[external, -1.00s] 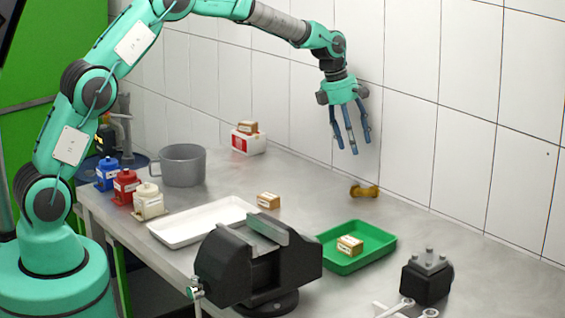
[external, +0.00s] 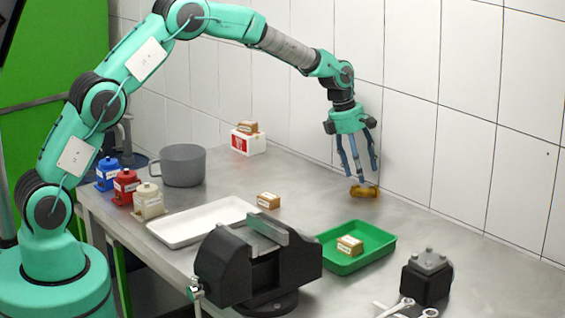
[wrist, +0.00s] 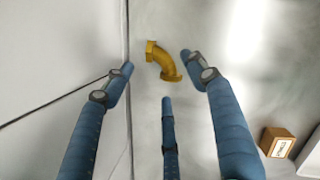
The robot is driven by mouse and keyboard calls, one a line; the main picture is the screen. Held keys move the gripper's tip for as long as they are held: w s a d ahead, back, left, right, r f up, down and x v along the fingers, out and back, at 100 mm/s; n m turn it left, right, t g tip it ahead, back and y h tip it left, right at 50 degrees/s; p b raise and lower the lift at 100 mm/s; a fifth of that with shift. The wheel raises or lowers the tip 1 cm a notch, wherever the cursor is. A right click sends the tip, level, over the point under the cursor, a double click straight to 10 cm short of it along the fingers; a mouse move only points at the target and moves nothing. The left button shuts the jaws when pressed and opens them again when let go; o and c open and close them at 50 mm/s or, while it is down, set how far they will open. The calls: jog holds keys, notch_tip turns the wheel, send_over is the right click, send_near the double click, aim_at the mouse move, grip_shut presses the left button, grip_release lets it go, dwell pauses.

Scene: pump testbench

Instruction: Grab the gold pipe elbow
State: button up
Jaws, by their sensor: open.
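The gold pipe elbow (external: 364,191) lies on the steel table close to the white tiled wall. In the wrist view the elbow (wrist: 163,62) is a curved gold piece with a flange at each end, near the top between the outer fingers. My gripper (external: 366,178) hangs fingers-down just above the elbow. I cannot tell whether any fingertip touches the elbow.
A green tray (external: 385,246) holding a small box stands in front of the elbow. Another small box (external: 268,200) and a white tray (external: 180,232) lie to the left. A black vise (external: 225,265) stands at the front. The tiled wall (external: 410,130) is close behind.

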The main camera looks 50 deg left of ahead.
aim_at(365, 193)
dwell(0.3)
jog(key=shift+b+x, duration=1)
jog(key=shift+x, duration=1.65)
jog(key=shift+c, duration=0.3)
jog(key=c, duration=1.2)
